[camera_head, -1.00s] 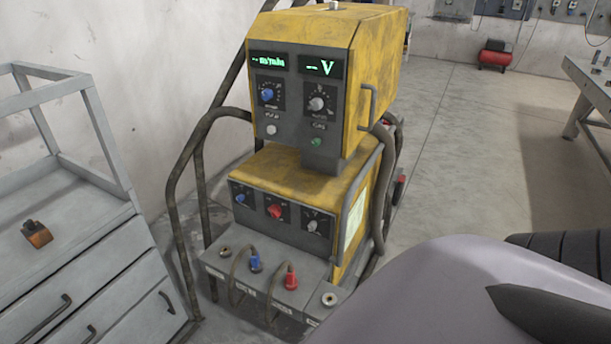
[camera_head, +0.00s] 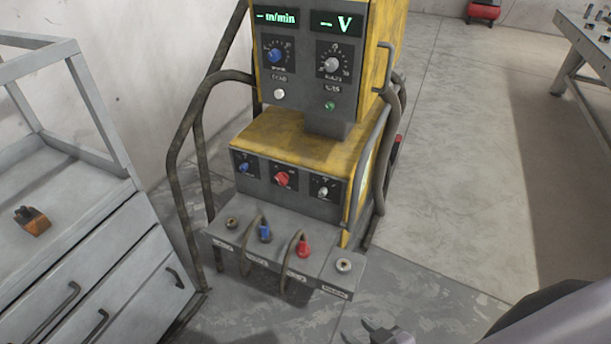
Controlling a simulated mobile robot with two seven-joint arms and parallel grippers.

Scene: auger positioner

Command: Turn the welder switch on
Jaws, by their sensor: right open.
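The yellow welder (camera_head: 275,130) stands in the middle of the view, with a grey control panel on its lower unit. A red rotary switch (camera_head: 282,180) sits in the middle of that lower panel, between a blue knob (camera_head: 243,167) and a grey knob (camera_head: 322,191). The switch is too small for me to read its marks. My right gripper (camera_head: 376,334) shows at the bottom edge, partly cut off. It is open and empty, below and right of the welder, apart from the switch. My left gripper is not in view.
A front shelf on the welder carries a blue plug (camera_head: 265,233) and a red plug (camera_head: 303,248) with cables. A grey drawer cabinet (camera_head: 95,255) stands at left with an orange tool (camera_head: 33,222) on it. A metal table (camera_head: 590,48) is far right. Open floor lies right of the welder.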

